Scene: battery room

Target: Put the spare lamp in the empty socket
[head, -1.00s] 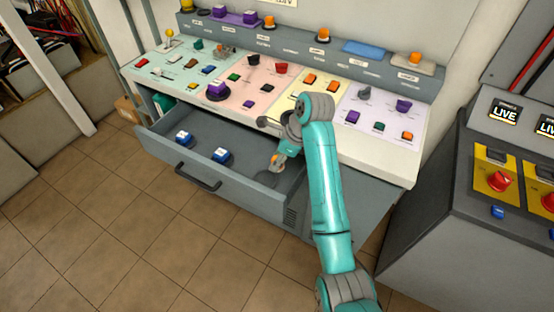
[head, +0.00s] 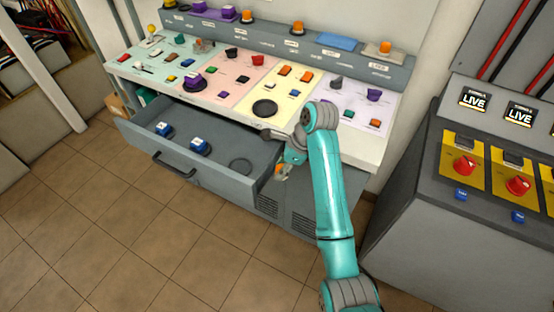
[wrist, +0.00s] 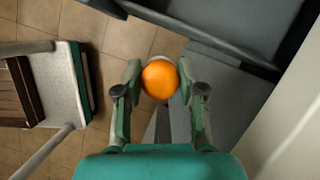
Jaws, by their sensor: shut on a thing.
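My gripper (head: 284,166) is shut on an orange round-topped lamp (wrist: 160,79), seen between its two fingers in the wrist view. In the head view the lamp (head: 281,170) shows small under the gripper, at the right side of the open drawer (head: 215,172). A dark round opening or disc (head: 264,108) lies on the yellow console panel, with nothing standing on it; I cannot tell if it is the socket.
Two blue block-like parts (head: 199,147) sit in the drawer. Orange lamps (head: 298,27) and purple parts stand on the console's back ledge (head: 275,38). Buttons and knobs crowd the panels. A grey cabinet (head: 470,190) with red knobs stands right; tiled floor (head: 130,230) is clear in front.

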